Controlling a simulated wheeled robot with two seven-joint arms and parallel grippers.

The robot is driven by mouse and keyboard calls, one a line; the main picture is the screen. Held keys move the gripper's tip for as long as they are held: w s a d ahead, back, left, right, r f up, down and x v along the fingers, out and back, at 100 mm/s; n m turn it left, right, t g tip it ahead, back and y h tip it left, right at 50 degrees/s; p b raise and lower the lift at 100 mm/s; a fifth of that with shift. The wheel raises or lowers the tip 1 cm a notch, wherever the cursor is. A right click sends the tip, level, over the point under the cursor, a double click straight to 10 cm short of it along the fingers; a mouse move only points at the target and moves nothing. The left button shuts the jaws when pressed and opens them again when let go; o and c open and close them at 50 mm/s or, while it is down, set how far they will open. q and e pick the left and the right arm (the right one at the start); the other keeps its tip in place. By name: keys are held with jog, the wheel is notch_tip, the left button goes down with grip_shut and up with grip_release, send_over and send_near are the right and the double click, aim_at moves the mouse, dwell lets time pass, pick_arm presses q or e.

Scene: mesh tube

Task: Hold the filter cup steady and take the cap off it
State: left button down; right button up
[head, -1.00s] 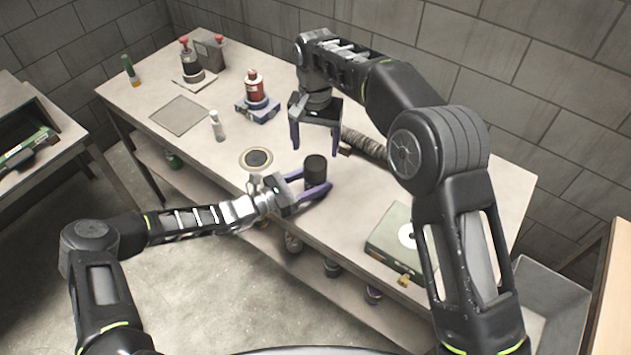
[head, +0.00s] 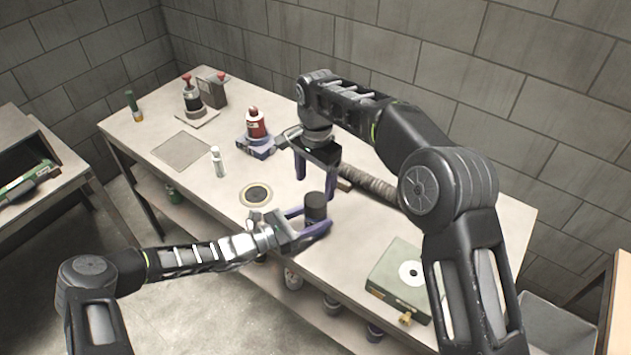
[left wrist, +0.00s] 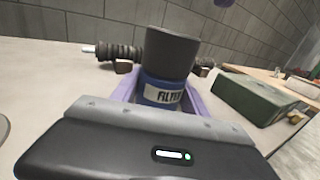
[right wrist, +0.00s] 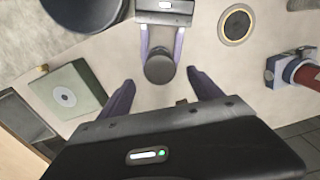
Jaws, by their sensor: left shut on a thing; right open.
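The filter cup (left wrist: 165,92) is blue with a white label, upright on the table in the left wrist view. Its dark cap (head: 315,206) covers the top; the cap also shows in the left wrist view (left wrist: 172,52) and from above in the right wrist view (right wrist: 159,69). My left gripper (head: 312,222) is shut around the cup from the side, below the cap. My right gripper (head: 318,190) points down, open and empty, above and just behind the cap. In the right wrist view the cap lies ahead of the open fingers (right wrist: 158,88), not between them.
A dark ribbed tube (head: 370,187) lies behind the cup. A green box (head: 400,275) with a white disc stands at the right. A round dark disc with a pale rim (head: 257,194), a white bottle (head: 217,162) and a red bottle (head: 256,124) stand to the left.

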aim_at(316, 199)
jog(key=m, duration=0.3)
jog(key=shift+f, duration=4)
jog(key=shift+c, duration=0.3)
